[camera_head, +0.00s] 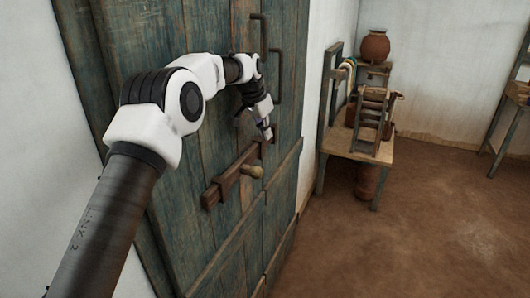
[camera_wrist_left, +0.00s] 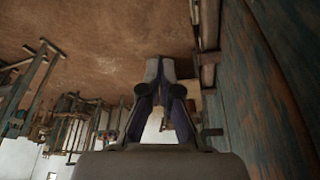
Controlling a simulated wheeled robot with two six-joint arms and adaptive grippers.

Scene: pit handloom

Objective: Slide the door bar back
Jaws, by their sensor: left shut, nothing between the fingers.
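The door bar (camera_head: 228,180) is a brown wooden bar across a blue-green plank door (camera_head: 215,125), with a light wooden knob (camera_head: 253,171) sticking out. Brackets hold the bar to the door. My left gripper (camera_head: 268,134) is at the bar's upper right end, by a bracket; I cannot tell whether it touches. Its fingers are shut and empty, and in the left wrist view the tips (camera_wrist_left: 160,68) are together. In that view the door (camera_wrist_left: 270,90) is on the right, with wooden fittings (camera_wrist_left: 208,45) along it. My right gripper is not seen.
Dark pull handles (camera_head: 276,76) stand out from the door above the bar. To the right are a wooden bench (camera_head: 345,145) with a small wooden frame (camera_head: 370,120) and a clay pot (camera_head: 375,46) on a stand. The brown floor (camera_head: 420,220) in front is clear.

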